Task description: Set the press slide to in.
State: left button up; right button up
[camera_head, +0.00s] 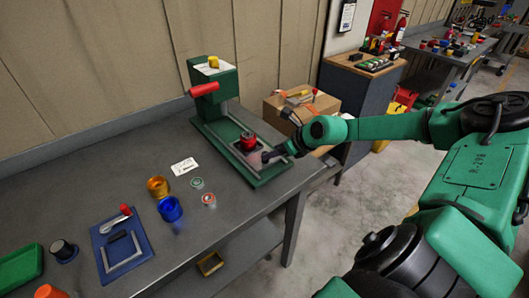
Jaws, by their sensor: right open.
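The green press (222,80) stands at the back of the grey table, with a red handle (204,89) at its head. Its long base reaches toward the table's right edge. The press slide (247,153) sits toward the front end of the base, clear of the press head, and carries a red cylindrical part (247,141). My right gripper (267,156) is open at the front end of the slide, close to it; I cannot tell if they touch. My left gripper is out of view.
A blue cup (170,208), a gold cup (158,187), small rings (208,199) and a white card (184,166) lie left of the press. A blue tray (135,238) is nearer. A cardboard box (322,104) stands beyond the table's right end.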

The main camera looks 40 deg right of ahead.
jog(key=b+x, duration=0.1)
jog(key=x, duration=0.1)
jog(key=b+x, duration=0.1)
jog(key=x, duration=0.1)
jog(key=shift+s+f+b, duration=0.2)
jog(key=shift+f+b, duration=0.1)
jog(key=shift+f, duration=0.05)
jog(key=shift+w+a+f+b, duration=0.1)
jog(key=shift+w+f+b, duration=0.15)
jog(key=shift+w+b, duration=0.3)
jog(key=shift+w+r, duration=0.1)
jog(key=shift+r, duration=0.05)
jog(key=shift+c, duration=0.7)
grip_shut()
